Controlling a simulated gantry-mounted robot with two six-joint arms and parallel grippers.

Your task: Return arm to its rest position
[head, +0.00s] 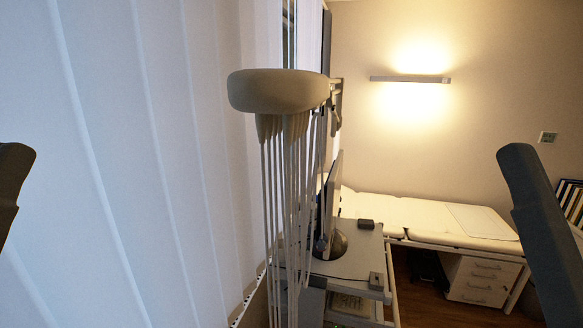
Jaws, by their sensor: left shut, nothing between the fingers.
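A dark part of my left arm (13,185) comes in at the left edge of the head view, in front of the pale blinds. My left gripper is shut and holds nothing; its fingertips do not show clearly. A dark grey link of my right arm (540,225) slants up from the lower right corner, its rounded end at mid height. My right gripper is out of view. Both visible arm parts stand apart from the furniture.
A cream rounded holder (278,92) with several hanging pale cables (285,200) stands in the middle. Behind it are a desk with a monitor (333,205), a padded couch (440,218) and a drawer unit (484,279). Vertical blinds (120,130) fill the left.

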